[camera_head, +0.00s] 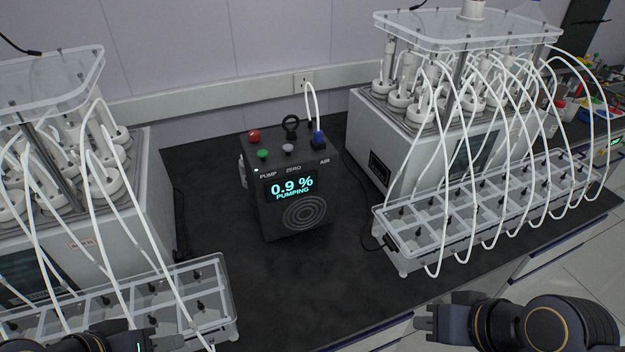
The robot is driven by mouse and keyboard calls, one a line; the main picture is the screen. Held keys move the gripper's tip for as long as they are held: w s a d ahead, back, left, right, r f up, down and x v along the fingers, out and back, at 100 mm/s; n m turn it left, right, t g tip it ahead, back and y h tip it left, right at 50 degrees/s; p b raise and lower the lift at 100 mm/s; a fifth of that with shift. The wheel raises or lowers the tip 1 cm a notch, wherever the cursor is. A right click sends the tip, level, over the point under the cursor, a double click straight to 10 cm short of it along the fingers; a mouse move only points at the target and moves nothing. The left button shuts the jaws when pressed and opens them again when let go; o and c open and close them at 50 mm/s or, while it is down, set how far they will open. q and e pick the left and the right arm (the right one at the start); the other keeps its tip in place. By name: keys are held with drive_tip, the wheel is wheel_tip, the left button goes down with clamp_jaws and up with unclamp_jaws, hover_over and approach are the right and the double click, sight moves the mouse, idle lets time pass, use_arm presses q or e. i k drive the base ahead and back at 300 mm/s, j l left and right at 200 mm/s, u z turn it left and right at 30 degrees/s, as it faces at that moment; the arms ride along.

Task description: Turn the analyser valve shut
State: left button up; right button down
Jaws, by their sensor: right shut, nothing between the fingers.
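The analyser (262,212) is a dark box standing upright on the black bench between two reactor units. Its lit screen reads "0.9 %" and "PUMPING". A blue valve-like part (318,137) sits on its top right by the "AIR" label, with a white tube rising beside it. Its exact handle position is too small to tell. My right gripper (424,323) is shut and empty at the lower right, in front of the bench and well apart from the analyser. My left gripper (168,342) is at the bottom left edge, partly cut off, near the left tray; its opening is unclear.
On the analyser's top are a red knob (253,135), a green button (263,154), a grey button (288,149) and a black ring (291,122). Trays with white tubes (404,258) flank it left and right. The bench (290,290) in front is clear.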

sight(254, 135)
drive_tip(key=k+l+u, duration=0.15)
drive_tip(key=u, duration=0.35)
drive_tip(key=k+l+u, duration=0.1)
drive_tip(key=u, duration=0.4)
drive_tip(key=k+u, duration=0.2)
drive_tip(key=u, duration=0.3)
